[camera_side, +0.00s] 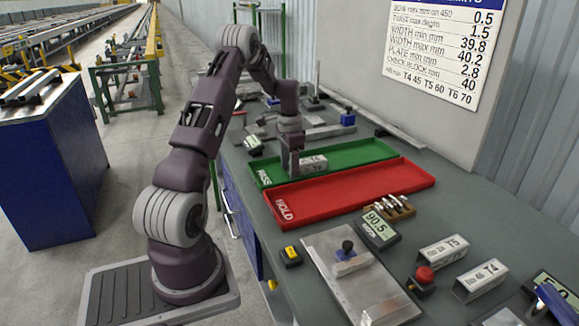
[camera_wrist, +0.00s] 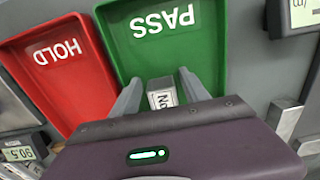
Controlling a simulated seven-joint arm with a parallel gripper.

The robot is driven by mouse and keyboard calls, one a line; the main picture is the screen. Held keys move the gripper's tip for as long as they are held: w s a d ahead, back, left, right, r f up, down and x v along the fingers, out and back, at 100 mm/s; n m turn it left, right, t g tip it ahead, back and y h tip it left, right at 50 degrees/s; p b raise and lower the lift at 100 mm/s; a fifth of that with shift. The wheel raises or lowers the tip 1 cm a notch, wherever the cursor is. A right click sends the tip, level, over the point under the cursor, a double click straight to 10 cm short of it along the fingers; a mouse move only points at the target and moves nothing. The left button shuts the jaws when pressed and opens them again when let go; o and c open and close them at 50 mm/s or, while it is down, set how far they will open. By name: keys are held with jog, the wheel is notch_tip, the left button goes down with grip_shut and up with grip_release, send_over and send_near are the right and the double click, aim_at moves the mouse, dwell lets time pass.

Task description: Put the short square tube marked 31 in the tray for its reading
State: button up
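A short square metal tube (camera_side: 315,164) with a label starting T4 is at the green PASS tray (camera_side: 362,151), near its left end; its number is too small to read. My gripper (camera_side: 293,165) points down at this tube. In the wrist view the tube (camera_wrist: 162,97) lies between the two fingers (camera_wrist: 161,90), its label partly showing "No". I cannot tell whether the fingers touch it or whether it rests on the tray floor. The red HOLD tray (camera_side: 350,191) beside it is empty. Two more tubes, marked T5 (camera_side: 442,252) and T4 (camera_side: 480,281), lie on the bench at the right.
A wall chart (camera_side: 440,45) hangs behind.

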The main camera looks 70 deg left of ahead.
notch_tip(320, 180, up, 12)
jog(key=d+r+t+y, duration=0.1)
jog(key=d+r, duration=0.4)
jog(key=d, duration=0.3)
jog(key=d+r+t, duration=0.1)
jog(key=d+r, duration=0.4)
jog(key=d, duration=0.3)
jog(key=s+d+r+t, duration=0.1)
jog(key=s+d+r, duration=0.1)
jog(key=s+d, duration=0.55)
jog(key=s+d+r+t, duration=0.1)
jog(key=s+d, duration=0.3)
jog(key=d, duration=0.7)
jog(key=s+d+f+t+h, duration=0.1)
jog(key=s+d+f, duration=0.2)
jog(key=s, duration=0.4)
jog(key=shift+d+t, duration=0.3)
jog(key=shift+d, duration=0.05)
jog(key=shift+w+f, duration=0.1)
